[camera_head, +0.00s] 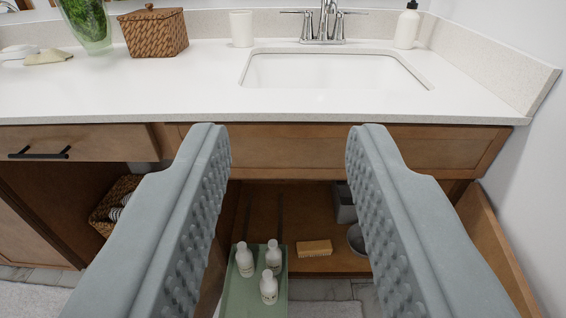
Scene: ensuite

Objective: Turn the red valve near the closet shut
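My gripper (288,135) is open and empty, its two grey studded fingers wide apart in front of the vanity. No red valve shows in this view. No closet shows either.
The white counter (180,88) holds a sink (335,71), tap, soap dispenser (407,27), white cup (241,29) and wicker box (153,32). Below, the open cabinet (300,220) holds a sponge (314,248). A green tray (240,300) with white bottles sits low in front. A wall (540,120) bounds the right.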

